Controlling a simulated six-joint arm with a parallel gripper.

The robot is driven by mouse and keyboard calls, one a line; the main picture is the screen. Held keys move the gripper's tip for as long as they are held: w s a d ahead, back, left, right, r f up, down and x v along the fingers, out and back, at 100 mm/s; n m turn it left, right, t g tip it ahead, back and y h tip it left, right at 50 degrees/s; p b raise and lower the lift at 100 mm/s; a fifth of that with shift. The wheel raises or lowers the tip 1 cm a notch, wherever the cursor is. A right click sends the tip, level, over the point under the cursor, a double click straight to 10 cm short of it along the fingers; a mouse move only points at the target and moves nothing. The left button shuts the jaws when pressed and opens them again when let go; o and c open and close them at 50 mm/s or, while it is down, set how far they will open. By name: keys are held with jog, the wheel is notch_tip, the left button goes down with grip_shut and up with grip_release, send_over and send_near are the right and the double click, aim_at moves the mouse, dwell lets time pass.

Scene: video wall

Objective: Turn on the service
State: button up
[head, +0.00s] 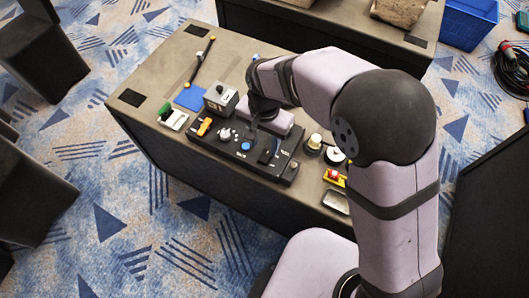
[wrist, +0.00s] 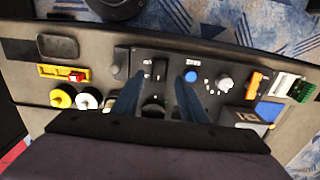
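A black control panel (head: 212,142) lies on the grey-brown bench. It also shows in the wrist view (wrist: 207,64). It carries a black rocker switch (wrist: 159,71), a blue round button (wrist: 191,75), a grey knob (wrist: 225,85), an orange switch (wrist: 256,83) and a dark round knob (wrist: 115,72). The labels are too small to read, so I cannot tell which one is the service control. My gripper (wrist: 159,82) points down over the panel. Its two blue fingers are apart, with nothing held, on either side of the rocker switch in the picture. Contact cannot be told.
A grey box with a black knob (head: 220,97), a blue pad (head: 190,97) and a green-and-white part (head: 173,119) stand left of my gripper. White and yellow round parts (wrist: 62,98), a yellow-and-red part (wrist: 62,73) and a metal tray (wrist: 58,46) are on the other side.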

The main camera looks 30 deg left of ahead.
aim_at(265, 158)
jog(key=shift+f+p, duration=0.55)
jog(key=shift+f, duration=2.85)
grip_shut()
